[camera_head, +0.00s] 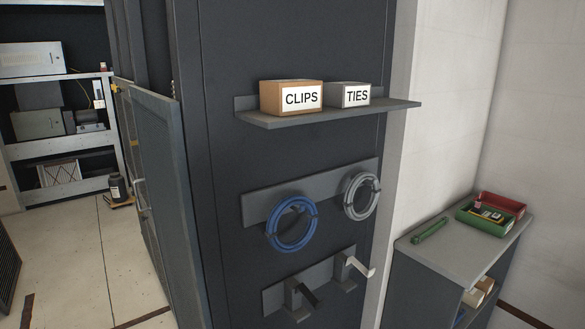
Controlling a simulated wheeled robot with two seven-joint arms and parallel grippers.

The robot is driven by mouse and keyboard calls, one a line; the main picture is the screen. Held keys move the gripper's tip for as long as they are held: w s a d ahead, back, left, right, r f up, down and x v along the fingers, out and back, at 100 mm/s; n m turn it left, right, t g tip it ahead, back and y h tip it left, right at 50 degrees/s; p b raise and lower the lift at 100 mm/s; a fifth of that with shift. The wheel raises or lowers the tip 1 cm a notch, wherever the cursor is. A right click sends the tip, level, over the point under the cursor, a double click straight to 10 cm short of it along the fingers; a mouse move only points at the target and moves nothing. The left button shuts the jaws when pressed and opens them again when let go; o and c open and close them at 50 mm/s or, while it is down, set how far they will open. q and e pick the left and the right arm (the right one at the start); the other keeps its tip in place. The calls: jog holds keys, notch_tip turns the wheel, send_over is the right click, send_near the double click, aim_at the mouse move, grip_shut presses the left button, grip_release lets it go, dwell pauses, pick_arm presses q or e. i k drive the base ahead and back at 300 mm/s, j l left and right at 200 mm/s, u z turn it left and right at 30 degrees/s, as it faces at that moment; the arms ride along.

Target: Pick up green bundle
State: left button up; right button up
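A green elongated item (430,229), which looks like the green bundle, lies on the grey top of a low cabinet (447,258) at the right. It lies to the left of a green tray (489,221), apart from it. At this size I cannot make out its strands or ties. Neither of my grippers shows in the head view.
A blue coil (271,236) and a grey coil (348,196) hang on the dark rack panel. Two hooks below are bare. A shelf (390,106) holds boxes marked CLIPS (292,97) and TIES (348,95). A red tray (512,205) stands behind the green one. An open door (158,170) juts out left.

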aim_at(417, 239)
jog(key=i+l+z, duration=0.55)
jog(key=i+z, duration=0.25)
jog(key=i+l, duration=0.1)
jog(key=l, duration=0.25)
jog(key=i+l+z, duration=0.1)
jog(key=l, duration=0.2)
